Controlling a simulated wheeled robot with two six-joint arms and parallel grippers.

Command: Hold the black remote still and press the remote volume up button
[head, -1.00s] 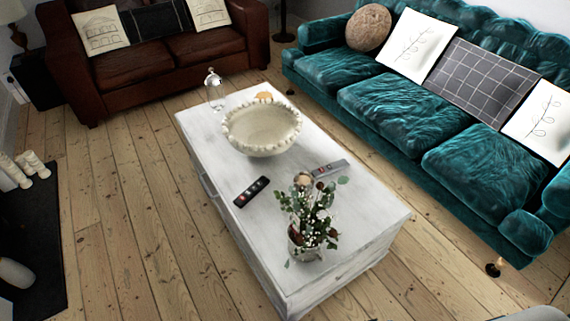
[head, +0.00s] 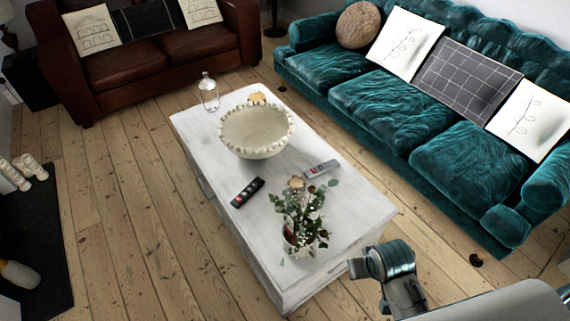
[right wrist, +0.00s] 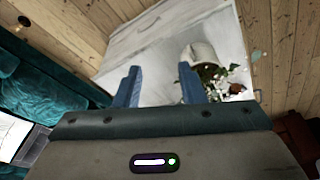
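The black remote (head: 247,192) lies flat on the white coffee table (head: 222,215), near its left long edge in the head view. It has red and pale buttons, too small to tell which is volume up. My right arm has come in at the bottom right of the head view, beyond the table's near right corner and well apart from the remote. In the right wrist view, my right gripper (right wrist: 160,67) is open and empty, its two blue fingers spread in front of the table. The black remote does not show there. My left gripper is in neither view.
A flower vase (head: 302,238) stands near the table's front end. A grey remote (head: 321,168) lies to the right of the black one. A cream bowl (head: 256,135) and a glass bottle (head: 209,93) stand farther back. A teal sofa (head: 380,110) lines the right side.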

